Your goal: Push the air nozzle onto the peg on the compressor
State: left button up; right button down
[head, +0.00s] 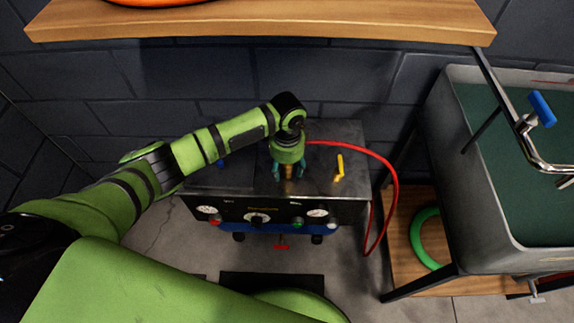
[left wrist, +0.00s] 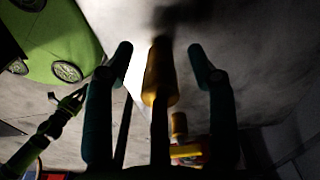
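My left gripper (head: 289,176) points down over the top of the compressor (head: 245,183). In the left wrist view its dark teal fingers (left wrist: 162,55) stand apart, with a visible gap on each side of a yellow cylindrical piece (left wrist: 160,75). That piece looks like the air nozzle; whether it sits on a peg is hidden by the gripper and dark shadow. The red hose (head: 380,165) runs to just behind the gripper. A second yellow part (head: 340,167) stands upright on the compressor's right side; it also shows in the left wrist view (left wrist: 180,125). I cannot tell whether it is the peg.
A wooden shelf (head: 260,22) hangs above the compressor. A grey basin (head: 470,180) on a frame stands at right, with a green ring (head: 424,238) on the wooden board below. The left wrist view shows a green-and-black arm, apparently my right, at lower left; its fingers are too small to read.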

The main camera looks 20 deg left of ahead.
pick_arm(q)
jog(key=shift+r, duration=0.2)
notch_tip(320, 180, up, 12)
jog(key=shift+f, duration=0.15)
pick_arm(e)
jog(key=shift+w+a, duration=0.1)
jog(key=shift+w, duration=0.15)
